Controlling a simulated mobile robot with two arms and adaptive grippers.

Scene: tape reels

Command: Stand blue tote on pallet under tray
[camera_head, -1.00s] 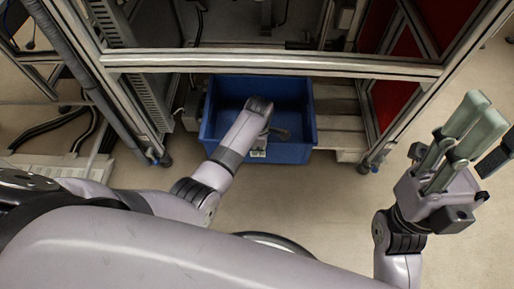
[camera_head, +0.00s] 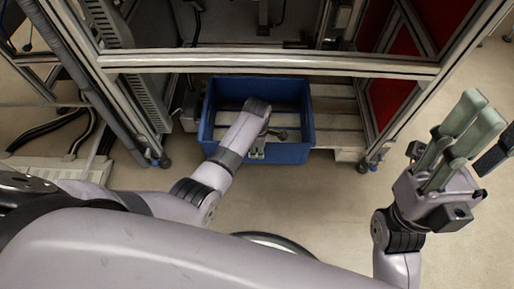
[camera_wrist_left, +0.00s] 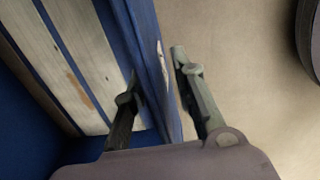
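The blue tote (camera_head: 300,152) sits upright at the bottom of the metal rack, over the left part of the slatted pallet (camera_head: 337,124). Pale slats show within its rim. My left gripper (camera_head: 262,146) is at the tote's front wall. In the left wrist view, the open fingers (camera_wrist_left: 158,84) straddle the tote's wall (camera_wrist_left: 152,60), one inside and one outside, with a gap visible at the outer finger. My right gripper (camera_head: 483,108) is raised at the right, apart from the tote; its finger opening is unclear. I cannot make out the tray.
A metal crossbar (camera_head: 270,63) of the rack runs above the tote. Rack posts stand left (camera_head: 110,90) and right (camera_head: 425,85). Cables (camera_head: 60,125) and a white strip (camera_head: 60,168) lie left. The floor before the rack is clear.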

